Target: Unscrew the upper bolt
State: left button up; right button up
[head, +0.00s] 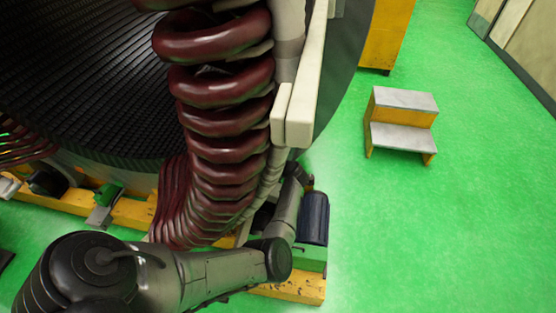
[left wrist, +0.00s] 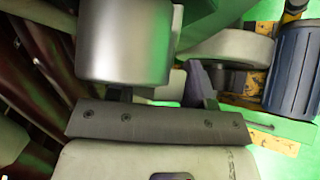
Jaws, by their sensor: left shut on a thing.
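My left arm comes in from the bottom left of the head view. It bends up to my left gripper (head: 301,174) beside the lower right of the stator (head: 338,70). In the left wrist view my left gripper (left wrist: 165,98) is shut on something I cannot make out. A smooth grey metal cylinder (left wrist: 125,42) sits just beyond the dark mounting plate of my gripper. I cannot tell which part is the upper bolt; it is hidden or too small in both views. My right gripper is not in view.
Dark red winding coils (head: 222,120) curve down left of my gripper. A pale bar (head: 300,105) stands above it. A blue cylinder (head: 314,218) and yellow base beam (head: 290,292) are close by. A yellow step stool (head: 402,122) stands on open green floor to the right.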

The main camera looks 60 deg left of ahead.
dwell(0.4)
pick_arm(q)
jog(key=o, duration=0.9)
jog(key=shift+d+r+p, duration=0.2)
jog(key=shift+r+p, duration=0.05)
jog(key=shift+p, duration=0.1)
jog(key=shift+p+v, duration=4.55)
jog(key=shift+v, duration=2.05)
jog(key=shift+s, duration=0.1)
